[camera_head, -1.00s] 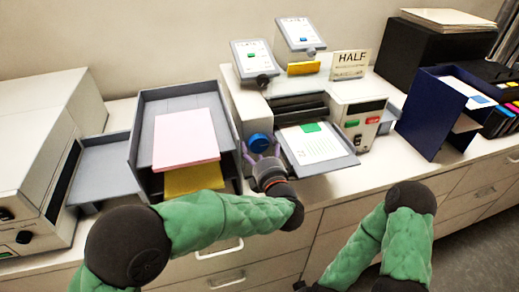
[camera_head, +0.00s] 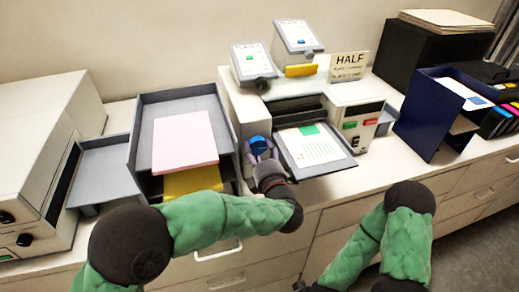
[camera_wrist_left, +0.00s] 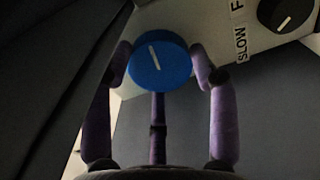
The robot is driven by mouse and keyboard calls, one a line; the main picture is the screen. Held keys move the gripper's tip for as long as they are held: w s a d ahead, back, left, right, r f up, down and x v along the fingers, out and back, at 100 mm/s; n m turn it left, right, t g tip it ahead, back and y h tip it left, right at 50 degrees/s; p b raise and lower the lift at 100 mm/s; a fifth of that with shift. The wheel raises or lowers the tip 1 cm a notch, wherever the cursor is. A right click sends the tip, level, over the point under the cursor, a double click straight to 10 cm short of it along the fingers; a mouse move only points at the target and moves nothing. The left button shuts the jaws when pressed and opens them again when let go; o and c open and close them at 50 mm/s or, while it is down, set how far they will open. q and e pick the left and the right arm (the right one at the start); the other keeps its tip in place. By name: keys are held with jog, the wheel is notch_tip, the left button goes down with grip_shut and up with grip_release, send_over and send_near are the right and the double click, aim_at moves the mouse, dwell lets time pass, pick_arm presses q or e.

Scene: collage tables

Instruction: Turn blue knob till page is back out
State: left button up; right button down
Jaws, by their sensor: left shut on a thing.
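The blue knob (camera_head: 259,145) is on the front of the white machine (camera_head: 243,103). In the left wrist view the blue knob (camera_wrist_left: 159,63) has a white pointer line, tilted slightly from upright. My left gripper (camera_head: 262,157) is shut on it, with purple fingers (camera_wrist_left: 160,75) at both sides and a third below. A white page (camera_head: 308,145) with a green patch lies on the grey tray at the machine's front. My right arm (camera_head: 385,235) is at the lower right; its gripper is mostly out of frame and its jaws cannot be made out.
A grey tray rack (camera_head: 137,150) with pink paper (camera_head: 184,142) and yellow paper (camera_head: 193,180) stands close left of my left gripper. A navy holder (camera_head: 432,125) stands at the right. In the wrist view, a black knob (camera_wrist_left: 287,12) sits beside the word SLOW.

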pick_arm(q)
jog(key=m+p, duration=0.3)
jog(key=m, duration=0.3)
jog(key=shift+a+r+p, duration=0.1)
jog(key=shift+a+p, duration=0.05)
jog(key=shift+p, duration=0.15)
jog(key=m+p, duration=0.1)
jog(key=m, duration=0.1)
jog(key=m+p, duration=0.2)
jog(key=m, duration=0.1)
jog(key=shift+r+m, duration=0.2)
jog(key=shift+m, duration=0.1)
jog(key=shift+w+p, duration=0.1)
jog(key=shift+p, duration=0.2)
jog(key=shift+r, duration=0.15)
jog(key=o, duration=1.1)
jog(key=shift+o, duration=0.2)
jog(key=shift+a, duration=0.1)
jog(key=shift+f+m, duration=0.2)
jog(key=shift+m, duration=0.1)
jog(key=shift+s+d, duration=0.2)
jog(key=v, duration=1.1)
jog(key=shift+s, duration=0.3)
